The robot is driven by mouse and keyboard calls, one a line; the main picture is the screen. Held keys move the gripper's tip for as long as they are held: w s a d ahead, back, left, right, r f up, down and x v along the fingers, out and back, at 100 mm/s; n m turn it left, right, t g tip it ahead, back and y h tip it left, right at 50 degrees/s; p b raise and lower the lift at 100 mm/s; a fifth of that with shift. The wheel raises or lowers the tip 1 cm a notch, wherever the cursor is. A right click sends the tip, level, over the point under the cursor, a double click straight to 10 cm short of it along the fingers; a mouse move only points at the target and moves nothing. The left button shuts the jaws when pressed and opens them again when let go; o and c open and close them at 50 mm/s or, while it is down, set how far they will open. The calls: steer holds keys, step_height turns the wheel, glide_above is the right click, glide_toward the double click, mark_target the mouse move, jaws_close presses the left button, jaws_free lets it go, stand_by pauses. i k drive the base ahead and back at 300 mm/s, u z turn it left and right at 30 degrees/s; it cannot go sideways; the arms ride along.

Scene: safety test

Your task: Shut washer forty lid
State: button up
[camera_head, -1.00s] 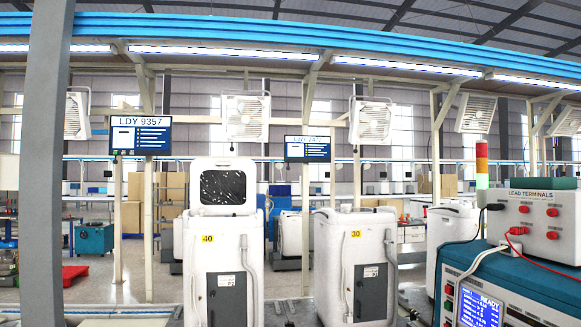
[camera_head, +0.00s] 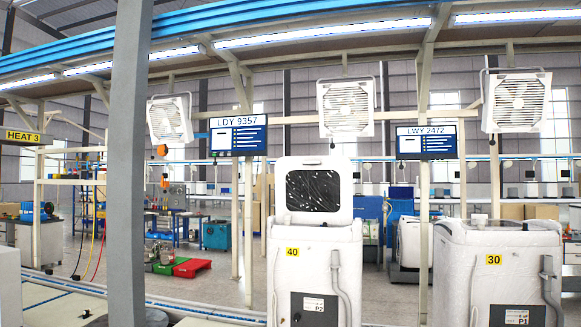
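The washer marked 40 (camera_head: 308,268) is a white top-loading machine just right of centre, with a yellow number label on its upper back panel. Its lid (camera_head: 318,189) stands raised, nearly upright, with a white frame and a dark speckled window. A grey hose hangs down the right of its panel. My gripper is not in view.
A white washer marked 30 (camera_head: 498,270) stands to the right, its top low and flat. A grey post (camera_head: 129,170) rises close on the left. Display screens (camera_head: 238,134) and fans (camera_head: 346,108) hang overhead. Red and green crates (camera_head: 192,267) lie on the floor behind.

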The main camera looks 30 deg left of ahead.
mark_target(311, 190)
steer(key=u, duration=0.5)
steer(key=i, duration=1.95)
steer(key=u, duration=1.85)
steer(key=i, duration=1.1)
steer(key=u, duration=0.95)
